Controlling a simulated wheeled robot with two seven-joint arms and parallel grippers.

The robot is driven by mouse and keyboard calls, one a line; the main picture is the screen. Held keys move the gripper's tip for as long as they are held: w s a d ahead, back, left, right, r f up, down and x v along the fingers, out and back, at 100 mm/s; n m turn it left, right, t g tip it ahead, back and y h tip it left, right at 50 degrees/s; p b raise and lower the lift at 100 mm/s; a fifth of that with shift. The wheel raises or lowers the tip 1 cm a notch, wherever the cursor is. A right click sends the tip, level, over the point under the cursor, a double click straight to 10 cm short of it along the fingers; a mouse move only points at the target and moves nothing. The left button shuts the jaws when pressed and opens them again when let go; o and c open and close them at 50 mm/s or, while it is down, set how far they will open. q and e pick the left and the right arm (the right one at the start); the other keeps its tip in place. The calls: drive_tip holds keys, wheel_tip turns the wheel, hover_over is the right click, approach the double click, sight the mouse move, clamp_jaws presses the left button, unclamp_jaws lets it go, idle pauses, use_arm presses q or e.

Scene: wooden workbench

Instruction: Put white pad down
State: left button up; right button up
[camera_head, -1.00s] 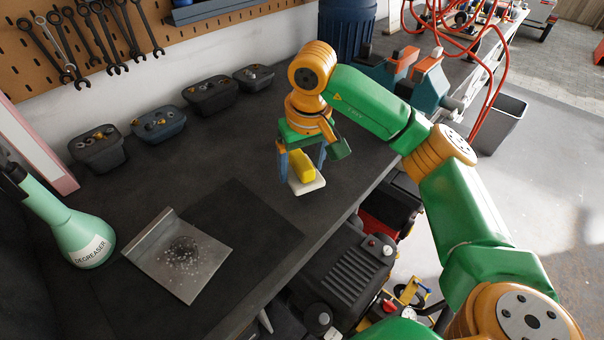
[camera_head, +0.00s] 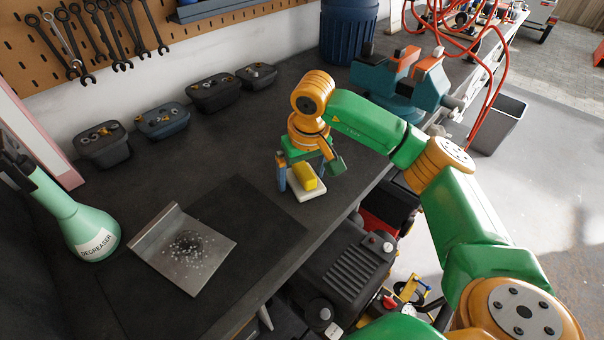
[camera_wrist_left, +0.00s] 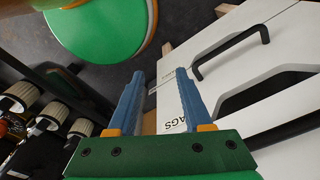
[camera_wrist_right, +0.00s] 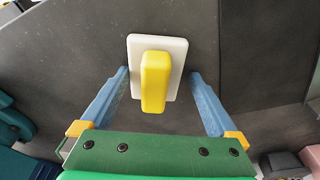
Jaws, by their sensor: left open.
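The white pad (camera_head: 312,194), with a yellow block-shaped handle (camera_head: 305,178) on top, lies flat on the dark bench near its front edge. My right gripper (camera_head: 302,183) is over it, pointing down, with one finger on each side of the handle. In the right wrist view the white pad (camera_wrist_right: 174,50) and yellow handle (camera_wrist_right: 156,82) sit between the spread blue fingers (camera_wrist_right: 160,72), with gaps on both sides. My left gripper (camera_wrist_left: 160,74) shows only in its own wrist view, open and empty, near white drawer-like fronts.
A metal scraper plate (camera_head: 186,249) with specks lies on a dark mat (camera_head: 245,205) left of the pad. A degreaser bottle (camera_head: 88,230) stands farther left. Several small bins (camera_head: 103,148) line the back, and a vise (camera_head: 405,85) stands behind my right arm.

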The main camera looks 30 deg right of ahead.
sight(309, 175)
drive_tip(key=shift+s+p, duration=0.2)
drive_tip(key=shift+p, duration=0.2)
drive_tip(key=shift+w+d+r, duration=0.15)
drive_tip(key=shift+w+r, duration=0.05)
drive_tip(key=shift+r, duration=0.1)
drive_tip(key=r, duration=0.3)
drive_tip(key=s+r, duration=0.1)
drive_tip(key=r, duration=0.3)
drive_tip(key=s+r, duration=0.1)
drive_tip(key=r, duration=0.2)
drive_tip(key=shift+d+r, duration=0.1)
drive_tip(key=shift+r, duration=0.65)
